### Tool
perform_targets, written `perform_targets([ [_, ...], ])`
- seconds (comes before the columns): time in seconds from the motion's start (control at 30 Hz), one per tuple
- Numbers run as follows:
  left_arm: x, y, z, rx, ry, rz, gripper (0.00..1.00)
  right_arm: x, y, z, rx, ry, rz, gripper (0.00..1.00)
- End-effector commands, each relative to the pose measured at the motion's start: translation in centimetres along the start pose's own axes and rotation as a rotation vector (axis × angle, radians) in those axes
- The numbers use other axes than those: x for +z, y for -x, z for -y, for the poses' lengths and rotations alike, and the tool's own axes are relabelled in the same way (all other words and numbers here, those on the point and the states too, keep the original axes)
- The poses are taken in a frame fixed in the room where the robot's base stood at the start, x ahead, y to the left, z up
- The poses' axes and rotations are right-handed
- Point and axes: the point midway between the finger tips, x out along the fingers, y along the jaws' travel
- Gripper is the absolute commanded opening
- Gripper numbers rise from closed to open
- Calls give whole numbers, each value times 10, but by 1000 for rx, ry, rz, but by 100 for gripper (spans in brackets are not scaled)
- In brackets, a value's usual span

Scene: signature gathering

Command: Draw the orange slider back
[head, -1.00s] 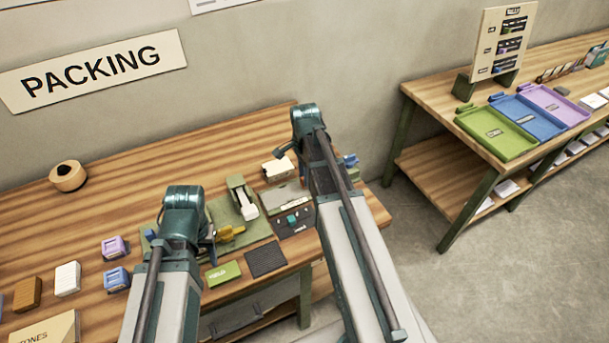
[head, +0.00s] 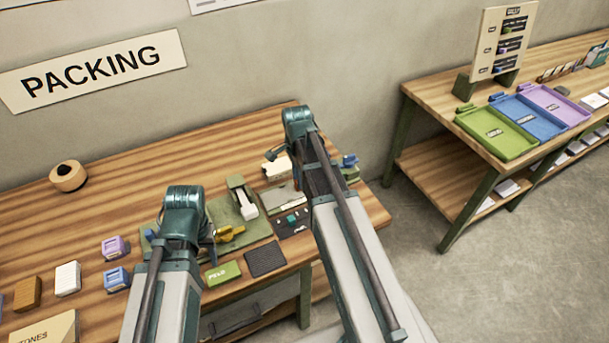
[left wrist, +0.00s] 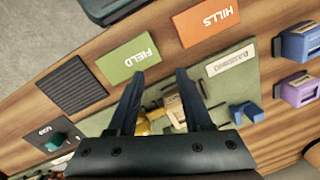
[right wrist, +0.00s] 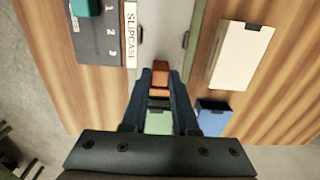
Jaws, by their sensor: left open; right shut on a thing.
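The orange slider (right wrist: 160,72) shows in the right wrist view between the fingertips of my right gripper (right wrist: 160,82), which is shut on it. In the head view my right arm hides the slider. My left gripper (left wrist: 160,76) is open above the front of the green board (left wrist: 232,88). A yellow piece (left wrist: 150,118) lies beyond its fingers and is partly hidden by them; it also shows in the head view (head: 229,234).
A dark panel with a teal knob (head: 291,218) lies close to the right gripper. A white box (right wrist: 240,55) and a blue piece (right wrist: 213,118) stand beside it. A green FIELD card (left wrist: 128,59) and an orange HILLS card (left wrist: 205,22) lie near the left gripper.

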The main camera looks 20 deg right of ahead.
Motion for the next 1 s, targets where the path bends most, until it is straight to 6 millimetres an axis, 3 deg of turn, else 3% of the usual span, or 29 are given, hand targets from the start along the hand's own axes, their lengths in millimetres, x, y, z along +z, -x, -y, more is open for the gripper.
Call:
perform_targets([
  [0.1,0,0,0,0,0,0,50,39,0,-1,-1,9,2,0],
  [0.3,0,0,0,0,0,0,50,84,0,0,-1,6,2,0],
  [0.47,0,0,0,0,0,0,50,99,0,0,-1,3,3,0],
  [0.77,0,0,0,0,0,0,50,102,0,-1,0,3,7,0],
  [0.8,0,0,0,0,0,0,50,102,0,-1,0,3,7,31],
  [0.93,0,0,0,0,0,0,50,101,0,-1,0,2,6,54],
  [1.0,0,0,0,0,0,0,50,100,0,-1,0,2,5,57],
])
